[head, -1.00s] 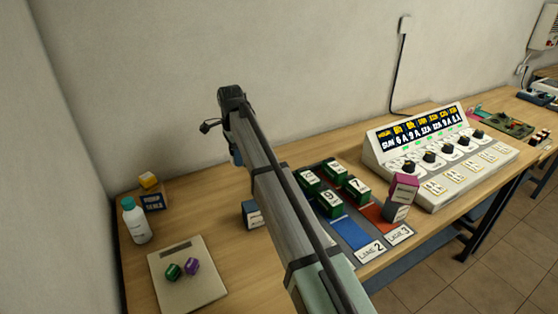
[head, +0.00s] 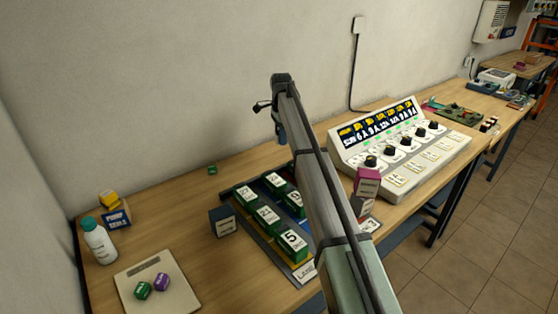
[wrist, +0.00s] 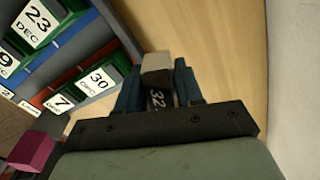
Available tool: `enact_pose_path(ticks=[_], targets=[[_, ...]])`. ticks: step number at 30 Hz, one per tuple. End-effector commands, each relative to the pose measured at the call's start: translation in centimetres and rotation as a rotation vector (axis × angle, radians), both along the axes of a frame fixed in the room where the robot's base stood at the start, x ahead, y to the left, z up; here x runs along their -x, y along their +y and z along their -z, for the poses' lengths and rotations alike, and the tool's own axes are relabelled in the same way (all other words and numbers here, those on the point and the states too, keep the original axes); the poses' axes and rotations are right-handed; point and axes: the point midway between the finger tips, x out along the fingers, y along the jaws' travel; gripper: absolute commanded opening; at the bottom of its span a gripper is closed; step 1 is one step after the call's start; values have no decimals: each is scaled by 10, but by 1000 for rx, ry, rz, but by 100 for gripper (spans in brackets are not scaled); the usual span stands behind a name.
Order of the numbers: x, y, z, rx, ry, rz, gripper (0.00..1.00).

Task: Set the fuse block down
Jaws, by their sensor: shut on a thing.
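In the wrist view, the fuse block (wrist: 157,68) is a small block with a pale beige-grey end and a dark side marked 32. The blue fingers of my gripper (wrist: 158,85) are shut on it from both sides. Bare wood shows beyond it, and I cannot tell whether it touches the table. In the head view, my gripper (head: 281,132) shows only partly, as a bit of blue below the arm's far end, near the back of the table. The arm hides the fuse block there.
Green dated blocks (head: 292,241) stand in coloured lanes, partly behind my arm. A dark box (head: 222,222) stands left of them, with a small green block (head: 212,170) behind. A magenta block (head: 367,181) and the dial console (head: 400,150) stand right. Bare wood (head: 165,225) lies left.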

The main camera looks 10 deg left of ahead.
Motion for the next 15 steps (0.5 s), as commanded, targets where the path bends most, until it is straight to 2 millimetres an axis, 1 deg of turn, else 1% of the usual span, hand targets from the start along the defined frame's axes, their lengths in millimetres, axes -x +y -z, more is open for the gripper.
enact_pose_path(ticks=[1,4,6,9,15], targets=[[-14,5,-2,-1,-1,-28,3],[-29,11,-5,-3,-5,-105,3],[-32,12,-5,-4,-7,-161,3],[-32,12,-5,-5,-10,-232,3],[-32,12,-4,-7,-12,-314,3]])
